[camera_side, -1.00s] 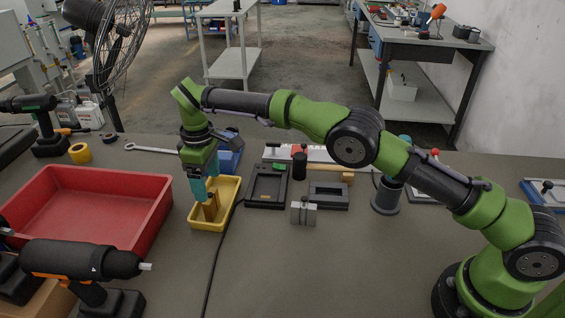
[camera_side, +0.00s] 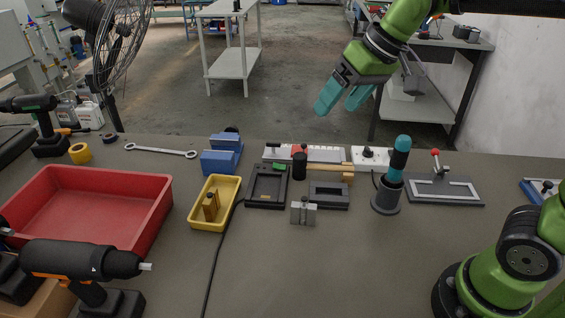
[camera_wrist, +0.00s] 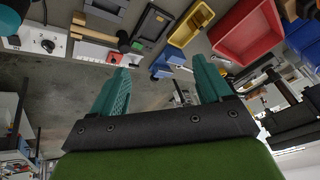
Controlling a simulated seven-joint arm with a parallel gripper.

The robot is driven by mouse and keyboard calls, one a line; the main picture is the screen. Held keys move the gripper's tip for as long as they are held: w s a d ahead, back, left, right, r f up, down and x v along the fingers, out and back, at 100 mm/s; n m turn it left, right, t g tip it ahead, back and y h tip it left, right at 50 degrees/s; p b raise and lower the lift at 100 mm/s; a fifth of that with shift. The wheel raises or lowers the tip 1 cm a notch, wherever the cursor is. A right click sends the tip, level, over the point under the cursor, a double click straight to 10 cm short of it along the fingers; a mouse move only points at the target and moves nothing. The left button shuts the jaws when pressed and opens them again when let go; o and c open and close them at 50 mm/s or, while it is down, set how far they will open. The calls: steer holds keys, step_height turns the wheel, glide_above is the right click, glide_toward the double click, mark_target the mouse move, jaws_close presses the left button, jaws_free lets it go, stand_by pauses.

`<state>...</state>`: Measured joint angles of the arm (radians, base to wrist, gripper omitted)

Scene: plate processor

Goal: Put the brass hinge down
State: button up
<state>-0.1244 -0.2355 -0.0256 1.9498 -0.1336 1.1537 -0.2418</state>
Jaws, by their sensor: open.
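The brass hinge (camera_side: 210,207) sits inside the small yellow tray (camera_side: 229,208) on the bench, standing up from its floor. My gripper (camera_side: 340,106) is raised high above the back of the bench, up and to the right of the tray. Its two teal fingers are apart with nothing between them, as the wrist view also shows (camera_wrist: 160,82).
A red bin (camera_side: 88,210) stands left of the yellow tray. A black cable runs beside the tray. The front middle of the bench is clear.

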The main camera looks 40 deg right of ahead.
steer(key=s+d+f+m+t, duration=0.1)
steer(key=s+f, duration=0.1)
steer(key=s, duration=0.3)
steer(key=s+d+f+m+t, duration=0.1)
steer(key=s+d+f+m, duration=0.1)
steer(key=s, duration=0.4)
steer(key=shift+f+m, duration=0.3)
steer(key=shift+f, duration=0.45)
